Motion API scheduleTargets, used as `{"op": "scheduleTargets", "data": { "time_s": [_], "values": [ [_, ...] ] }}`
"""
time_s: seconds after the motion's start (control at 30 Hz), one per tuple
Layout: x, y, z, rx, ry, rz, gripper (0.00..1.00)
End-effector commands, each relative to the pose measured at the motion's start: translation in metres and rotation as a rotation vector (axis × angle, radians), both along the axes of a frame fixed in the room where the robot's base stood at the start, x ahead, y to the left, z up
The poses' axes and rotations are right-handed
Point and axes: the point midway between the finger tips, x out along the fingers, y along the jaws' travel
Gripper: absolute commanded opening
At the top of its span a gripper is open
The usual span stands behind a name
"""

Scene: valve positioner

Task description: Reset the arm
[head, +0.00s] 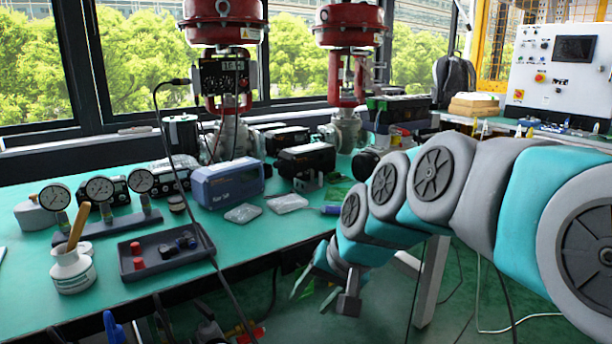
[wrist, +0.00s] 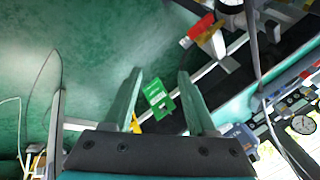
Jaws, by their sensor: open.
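My arm (head: 460,190), in teal and grey, comes in from the right of the head view. It reaches down and left in front of the green table's front edge. My gripper (head: 324,296) is at its end, below the tabletop level and pointing downward. In the wrist view the two fingers of my gripper (wrist: 160,73) stand apart with nothing held between them. A green tag or card (wrist: 158,96) shows beyond the gap between the fingers, apart from them.
The green table (head: 130,262) carries three gauges (head: 99,189), a dark tray (head: 165,255), a white bottle (head: 72,270) and a blue-grey box (head: 228,183). Two red valve actuators (head: 222,22) (head: 349,25) stand behind. A table leg (head: 431,282) is near my arm. A black cable (head: 190,190) hangs over the front edge.

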Motion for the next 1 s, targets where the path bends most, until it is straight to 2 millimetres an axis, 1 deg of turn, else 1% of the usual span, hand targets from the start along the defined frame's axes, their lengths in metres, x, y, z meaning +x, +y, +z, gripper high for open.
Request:
{"op": "scheduleTargets", "data": {
  "time_s": [0.03, 0.07, 0.1, 0.17, 0.2, 0.27, 0.3, 0.4, 0.5, 0.63, 1.0],
  "values": [
    [-0.028, -0.017, -0.019, -0.060, 0.043, 0.022, 0.57],
    [-0.043, -0.026, -0.029, -0.093, 0.067, 0.037, 0.57],
    [-0.064, -0.038, -0.043, -0.135, 0.101, 0.057, 0.57],
    [-0.095, -0.058, -0.062, -0.197, 0.156, 0.085, 0.57],
    [-0.116, -0.070, -0.074, -0.234, 0.194, 0.104, 0.57],
    [-0.146, -0.087, -0.089, -0.281, 0.249, 0.128, 0.57],
    [-0.164, -0.097, -0.097, -0.308, 0.284, 0.141, 0.57],
    [-0.204, -0.118, -0.113, -0.360, 0.361, 0.168, 0.57],
    [-0.230, -0.131, -0.123, -0.389, 0.414, 0.187, 0.57],
    [-0.244, -0.137, -0.127, -0.404, 0.441, 0.196, 0.57],
    [-0.245, -0.138, -0.128, -0.404, 0.443, 0.198, 0.57]
  ]
}}
